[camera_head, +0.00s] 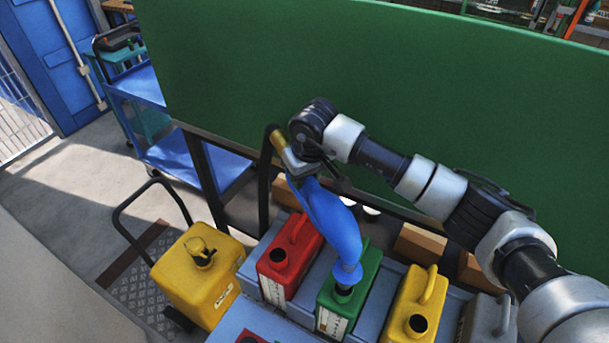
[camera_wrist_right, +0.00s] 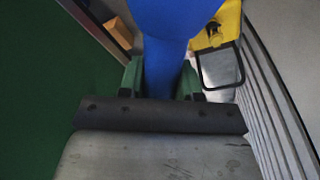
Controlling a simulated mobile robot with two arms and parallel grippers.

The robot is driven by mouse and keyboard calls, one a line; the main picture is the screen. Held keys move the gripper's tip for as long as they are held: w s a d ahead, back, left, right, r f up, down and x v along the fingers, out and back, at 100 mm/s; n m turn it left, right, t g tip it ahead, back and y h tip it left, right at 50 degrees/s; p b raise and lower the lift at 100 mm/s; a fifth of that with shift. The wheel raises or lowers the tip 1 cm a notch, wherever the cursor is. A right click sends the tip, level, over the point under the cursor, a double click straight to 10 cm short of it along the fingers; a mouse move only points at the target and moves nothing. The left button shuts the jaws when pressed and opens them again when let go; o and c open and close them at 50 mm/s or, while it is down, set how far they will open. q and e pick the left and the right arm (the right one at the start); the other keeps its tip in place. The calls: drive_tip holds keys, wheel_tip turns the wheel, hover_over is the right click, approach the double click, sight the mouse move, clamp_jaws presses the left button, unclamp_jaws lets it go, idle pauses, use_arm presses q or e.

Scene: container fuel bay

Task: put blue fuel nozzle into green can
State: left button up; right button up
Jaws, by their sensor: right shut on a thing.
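The blue fuel nozzle (camera_head: 331,218) hangs steeply down from my right gripper (camera_head: 298,163), which is shut on its upper part. In the right wrist view, the blue nozzle (camera_wrist_right: 160,50) runs between the two green fingers of the gripper (camera_wrist_right: 160,82). The green can (camera_head: 367,272) stands upright in the row of cans. The nozzle's lower end is at the can's dark opening (camera_head: 343,291). I cannot tell how far the tip is inside, as the end is hidden there. My left gripper is not in view.
A red can (camera_head: 283,263) stands left of the green can and a yellow can (camera_head: 408,310) right of it, both close. A grey can (camera_head: 487,318) is farther right. A large yellow container (camera_head: 196,283) stands at left. A green panel (camera_head: 400,90) rises behind the arm.

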sight(304, 204)
drive_tip(key=shift+f+b, duration=1.4)
drive_tip(key=shift+b, duration=0.05)
drive_tip(key=shift+f+b, duration=2.35)
drive_tip(key=shift+b, duration=0.15)
drive_tip(key=o, duration=1.1)
